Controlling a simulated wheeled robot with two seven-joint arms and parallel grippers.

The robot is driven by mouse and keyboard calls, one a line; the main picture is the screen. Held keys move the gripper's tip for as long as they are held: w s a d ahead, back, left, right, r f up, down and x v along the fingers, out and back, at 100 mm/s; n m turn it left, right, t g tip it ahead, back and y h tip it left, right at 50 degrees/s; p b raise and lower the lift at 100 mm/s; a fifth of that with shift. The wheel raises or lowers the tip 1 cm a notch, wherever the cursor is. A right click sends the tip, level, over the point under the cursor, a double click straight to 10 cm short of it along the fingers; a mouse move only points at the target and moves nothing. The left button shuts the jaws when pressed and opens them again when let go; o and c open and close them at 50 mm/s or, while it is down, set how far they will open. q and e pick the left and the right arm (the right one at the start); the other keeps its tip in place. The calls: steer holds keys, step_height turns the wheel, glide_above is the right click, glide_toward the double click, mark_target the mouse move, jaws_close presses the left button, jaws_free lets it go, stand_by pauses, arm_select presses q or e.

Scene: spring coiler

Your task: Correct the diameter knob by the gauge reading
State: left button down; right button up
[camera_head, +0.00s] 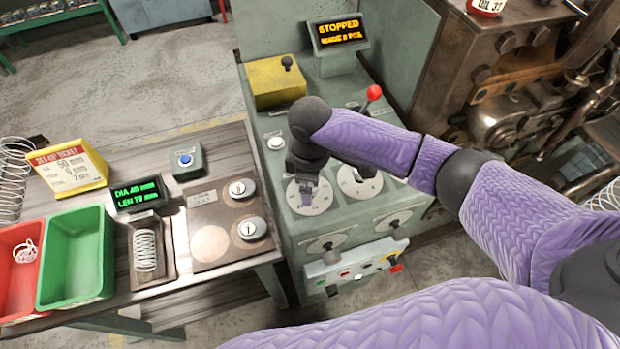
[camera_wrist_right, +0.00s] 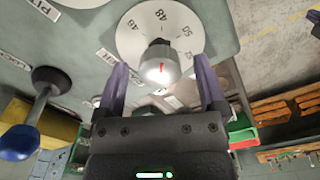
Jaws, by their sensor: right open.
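The diameter knob seems to be the silver knob with a red mark (camera_wrist_right: 160,66) on a white numbered dial (camera_wrist_right: 140,28); its own label is not readable. My right gripper (camera_wrist_right: 162,72) is open, its fingers on either side of the knob; contact cannot be told. In the head view the right gripper (camera_head: 306,184) is over the left upper dial (camera_head: 318,204) of the machine panel and hides the knob. The gauge display (camera_head: 137,194) shows green text, apparently DIA 45 mm and LEN 70 mm. The setup ticket (camera_head: 70,168) appears to read 50 mm on top. My left gripper is out of view.
A second dial (camera_head: 360,182) sits just right, with a red-tipped lever (camera_head: 374,92) behind. A screen (camera_head: 338,32) reads STOPPED. A spring (camera_head: 146,250) lies in the gauge cradle. Green (camera_head: 105,255) and red (camera_head: 12,238) bins stand left. A blue-tipped lever (camera_wrist_right: 35,115) is near the gripper.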

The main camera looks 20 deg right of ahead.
jaws_close()
steer(key=shift+r+m+p, duration=0.25)
steer(key=shift+m+p, duration=0.25)
steer(key=shift+p, duration=0.35)
steer(key=m+p, duration=0.3)
steer(key=p, duration=0.1)
steer(key=m+p, duration=0.2)
steer(key=shift+m, duration=0.3)
steer(key=shift+f+m+p, duration=0.15)
steer(key=shift+m+p, duration=0.65)
steer(key=shift+m, duration=0.7)
jaws_free()
